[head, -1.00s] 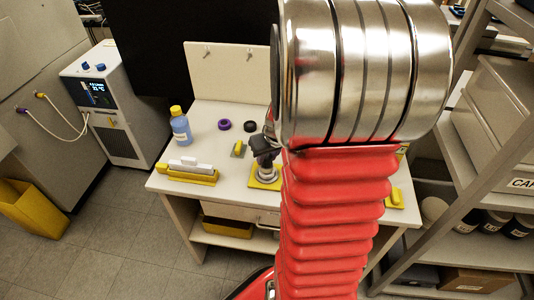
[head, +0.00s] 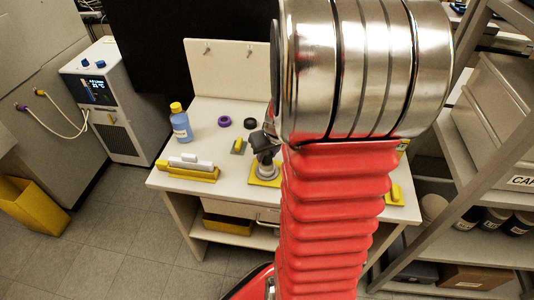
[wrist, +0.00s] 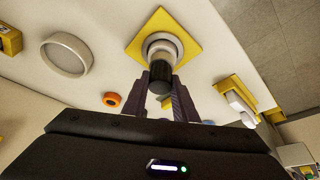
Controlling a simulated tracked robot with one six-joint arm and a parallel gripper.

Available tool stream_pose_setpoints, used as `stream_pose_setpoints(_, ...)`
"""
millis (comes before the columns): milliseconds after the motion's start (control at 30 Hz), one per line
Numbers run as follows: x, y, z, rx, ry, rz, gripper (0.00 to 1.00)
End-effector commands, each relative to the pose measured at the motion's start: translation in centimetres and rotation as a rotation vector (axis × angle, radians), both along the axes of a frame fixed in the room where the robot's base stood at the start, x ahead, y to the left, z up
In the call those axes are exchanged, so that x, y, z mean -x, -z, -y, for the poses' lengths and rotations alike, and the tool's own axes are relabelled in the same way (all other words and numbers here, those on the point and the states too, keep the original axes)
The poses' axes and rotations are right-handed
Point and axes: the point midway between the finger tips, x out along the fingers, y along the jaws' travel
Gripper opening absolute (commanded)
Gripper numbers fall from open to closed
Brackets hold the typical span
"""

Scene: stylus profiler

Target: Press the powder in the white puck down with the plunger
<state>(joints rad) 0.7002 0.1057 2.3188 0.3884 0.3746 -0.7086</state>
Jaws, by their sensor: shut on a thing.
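My gripper (wrist: 162,92) is shut on the dark handle of the plunger (wrist: 160,82), with one finger on each side; in the head view my gripper (head: 262,150) is partly hidden behind my arm. The plunger's lower end is over the white puck (wrist: 173,38), which sits on a yellow square plate (wrist: 190,22). In the head view the puck (head: 266,171) shows below my gripper on the yellow plate (head: 258,182). The powder is hidden under the plunger. I cannot tell whether the plunger touches it.
A blue bottle (head: 181,125), a purple ring (head: 224,121), a black ring (head: 250,122) and a yellow holder with pale blocks (head: 190,171) stand on the white table (head: 215,147). The wrist view shows a large pale round dish (wrist: 67,55) and an orange ring (wrist: 112,99).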

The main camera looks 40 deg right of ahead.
Motion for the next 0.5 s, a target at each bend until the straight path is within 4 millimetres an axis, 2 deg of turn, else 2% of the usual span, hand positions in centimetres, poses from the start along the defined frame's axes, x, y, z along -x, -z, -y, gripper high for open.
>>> stream_pose_setpoints(500,-0.03,0.37,0.02,0.000,0.000,0.001,0.00)
